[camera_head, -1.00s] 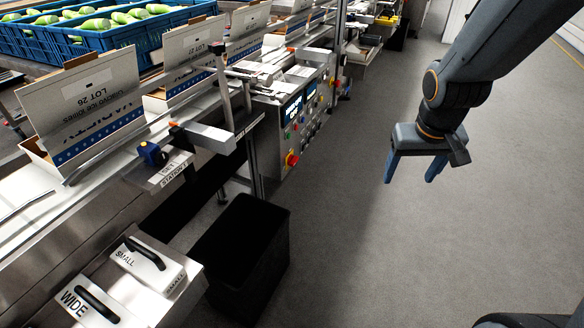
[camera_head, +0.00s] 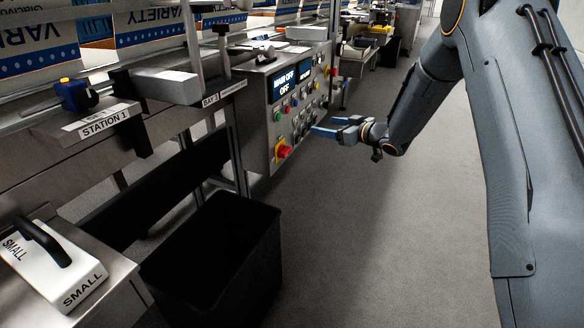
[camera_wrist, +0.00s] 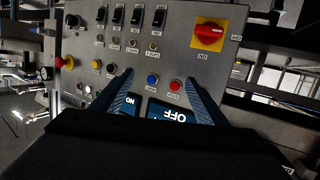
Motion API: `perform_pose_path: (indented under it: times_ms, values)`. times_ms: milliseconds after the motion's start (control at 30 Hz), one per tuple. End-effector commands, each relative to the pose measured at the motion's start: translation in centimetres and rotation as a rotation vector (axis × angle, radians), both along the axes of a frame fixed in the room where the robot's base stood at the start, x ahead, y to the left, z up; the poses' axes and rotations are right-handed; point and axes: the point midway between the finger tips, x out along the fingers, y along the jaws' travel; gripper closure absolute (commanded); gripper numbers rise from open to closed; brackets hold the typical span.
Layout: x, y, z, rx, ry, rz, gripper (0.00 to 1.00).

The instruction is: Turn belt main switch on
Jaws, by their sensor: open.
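The grey control panel (camera_head: 268,120) faces the aisle, with a display (camera_head: 284,82) reading "MAIN OFF". A red rotary switch (camera_head: 283,151) on a yellow plate sits at its lower near corner. In the wrist view, turned upside down, this switch (camera_wrist: 209,34) is at the upper right, its handle lying roughly sideways. My gripper (camera_head: 327,126) is open and empty in front of the panel. In the wrist view its blue fingers (camera_wrist: 158,80) point at the panel around a blue button and a red button, apart from the rotary switch. Finger contact with the panel cannot be told.
Rows of black rocker switches (camera_wrist: 136,16) and several coloured buttons share the panel. A black bin (camera_head: 218,262) stands on the floor at the near side. The Station 1 bench (camera_head: 70,135) and belt line run along the left.

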Motion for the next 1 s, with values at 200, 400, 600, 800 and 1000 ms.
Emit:
perform_pose_path:
  times_ms: [200,400,600,800,1000]
  values:
    - [0.1,3.7,-7.9,0.133,-0.057,0.249,0.33]
    - [-1.1,5.0,-11.1,0.209,-0.068,0.391,0.33]
    - [-1.4,6.1,-11.8,0.228,-0.070,0.432,0.33]
    - [-0.4,8.8,-11.8,0.228,-0.071,0.431,0.33]
    - [0.6,11.4,-11.8,0.227,-0.072,0.429,0.33]
